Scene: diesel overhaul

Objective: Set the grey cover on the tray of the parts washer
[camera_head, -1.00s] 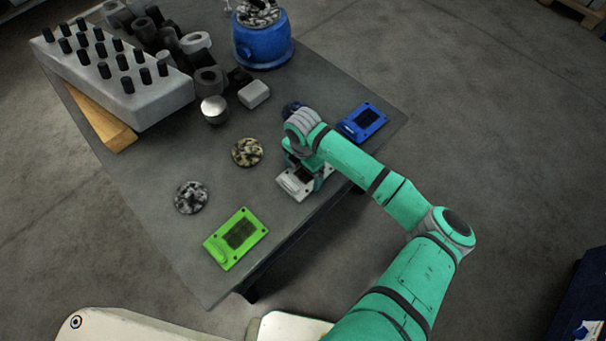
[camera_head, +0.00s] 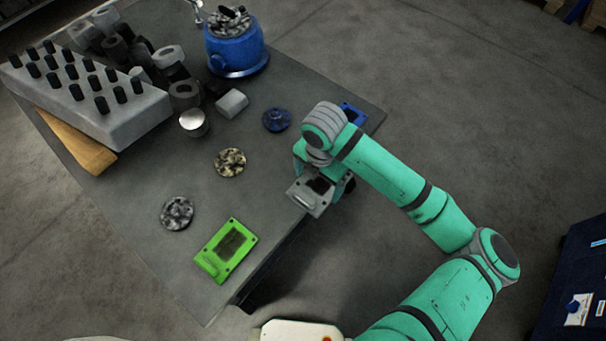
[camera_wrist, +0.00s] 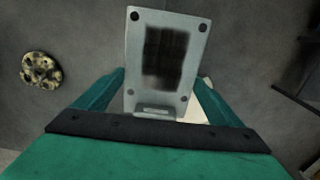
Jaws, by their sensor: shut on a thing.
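The grey cover (camera_head: 309,196) is a flat rectangular plate with a dark central patch and a screw hole at each corner. My gripper (camera_head: 322,178) is shut on it and holds it up near the table's right edge. In the wrist view the cover (camera_wrist: 165,58) stands between the two green fingers of my gripper (camera_wrist: 160,98), its far end pointing away from the palm. No parts washer or tray that I can identify is in view. A dark blue cabinet-like unit (camera_head: 572,285) is partly in view at the right edge; I cannot tell what it is.
On the grey table (camera_head: 150,235) lie a green cover (camera_head: 228,250), a blue cover (camera_head: 352,113) partly behind my arm, and several mottled discs, one of them here (camera_head: 230,162). A blue pot (camera_head: 235,50) and a grey block with pegs (camera_head: 95,95) stand farther back. Floor right of the table is clear.

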